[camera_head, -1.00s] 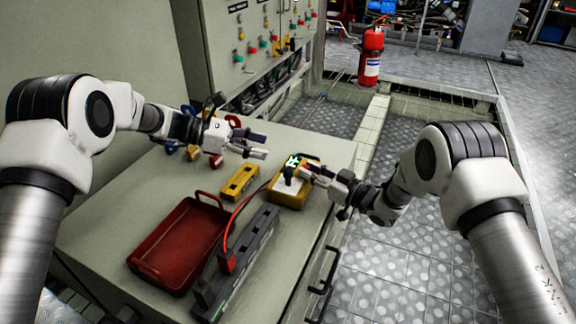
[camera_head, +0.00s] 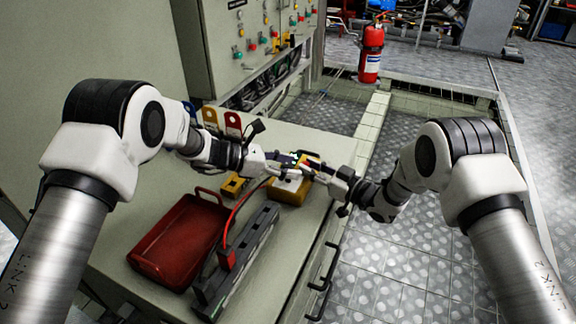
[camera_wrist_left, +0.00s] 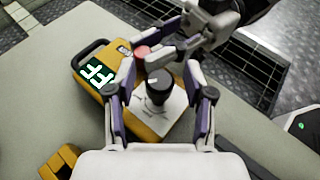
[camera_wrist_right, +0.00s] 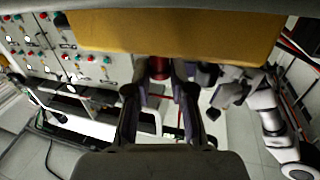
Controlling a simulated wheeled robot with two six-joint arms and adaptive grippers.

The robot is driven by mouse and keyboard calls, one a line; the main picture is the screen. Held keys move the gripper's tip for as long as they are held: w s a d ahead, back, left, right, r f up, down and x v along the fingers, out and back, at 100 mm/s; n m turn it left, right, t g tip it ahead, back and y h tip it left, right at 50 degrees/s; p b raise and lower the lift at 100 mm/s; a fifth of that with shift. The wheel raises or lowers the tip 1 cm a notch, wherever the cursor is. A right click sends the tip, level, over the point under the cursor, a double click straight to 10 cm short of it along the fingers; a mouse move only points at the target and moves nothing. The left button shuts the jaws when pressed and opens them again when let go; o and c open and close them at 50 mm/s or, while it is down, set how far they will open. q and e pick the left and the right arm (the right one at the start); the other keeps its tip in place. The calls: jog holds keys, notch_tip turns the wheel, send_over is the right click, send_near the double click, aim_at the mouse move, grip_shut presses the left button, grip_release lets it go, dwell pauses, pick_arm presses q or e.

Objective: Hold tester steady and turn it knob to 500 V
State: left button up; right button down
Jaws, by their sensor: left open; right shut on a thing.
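The tester is a yellow box (camera_head: 290,196) with a carry handle, near the right edge of the cabinet top. My left gripper (camera_wrist_left: 160,70) is open over the tester, one finger on each side of the knob; contact is unclear. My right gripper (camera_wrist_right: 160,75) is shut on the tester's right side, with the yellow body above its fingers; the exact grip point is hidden.
A red tray (camera_head: 160,262) and a long grey unit (camera_head: 238,268) with a red cable lie in front. A smaller yellow block (camera_head: 233,186) sits left of the tester. Coloured tags (camera_head: 232,122) stand behind my left arm. A fire extinguisher (camera_head: 371,55) stands beyond.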

pick_arm(q)
grip_shut()
jog(key=shift+w+d+m+g+h, duration=0.1)
jog(key=shift+m+g+h, duration=0.2)
jog(key=shift+m+g, duration=2.1)
jog(key=shift+g, duration=0.4)
pick_arm(e)
jog(key=shift+a, duration=0.1)
pick_arm(q)
grip_release()
